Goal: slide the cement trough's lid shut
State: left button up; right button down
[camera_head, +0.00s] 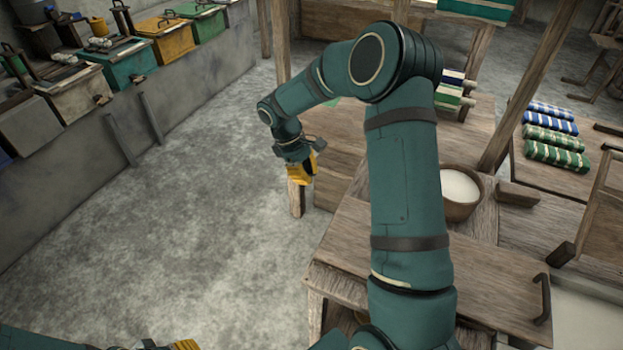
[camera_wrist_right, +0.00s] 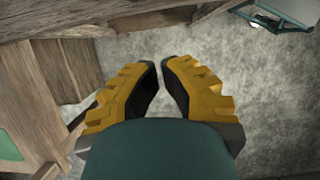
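I cannot tell for certain which part is the cement trough. A wide wooden board (camera_head: 490,285) with a black bar handle (camera_head: 543,300) lies at the lower right of the head view and may be the lid. My right arm hides part of it. My right gripper (camera_head: 303,172) hangs over the floor beside the wooden bench, well away from the board. In the right wrist view its yellow fingers (camera_wrist_right: 162,68) are apart, with only floor between them. My left gripper (camera_head: 185,346) barely shows at the bottom edge; its fingers are cut off.
A long grey concrete counter (camera_head: 100,165) with several coloured lidded boxes runs along the left. A bowl of white stuff (camera_head: 460,190) stands on the wooden bench. Folded cloth bundles (camera_head: 553,145) lie at right. The floor (camera_head: 180,220) between is clear. A wooden post (camera_head: 525,85) rises at right.

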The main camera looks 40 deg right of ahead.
aim_at(498, 262)
jog(key=s+d+f+b, duration=0.2)
jog(key=s+d+f, duration=0.1)
jog(key=s+f, duration=0.3)
jog(key=shift+f, duration=0.55)
jog(key=s+d, duration=0.4)
jog(key=s, duration=0.5)
jog(key=s+d+p, duration=0.1)
jog(key=s+d, duration=0.4)
jog(key=s, duration=0.4)
jog(key=s+d, duration=0.5)
jog(key=s, duration=0.4)
jog(key=shift+s+d, duration=0.1)
jog(key=shift+s, duration=0.15)
jog(key=s+d+p, duration=0.1)
jog(key=s+d, duration=0.1)
jog(key=s, duration=0.1)
jog(key=s+d+p, duration=0.1)
jog(key=s+d, duration=0.1)
jog(key=s, duration=0.2)
jog(key=s+d+p, duration=0.1)
jog(key=s, duration=0.3)
jog(key=shift+d, duration=0.4)
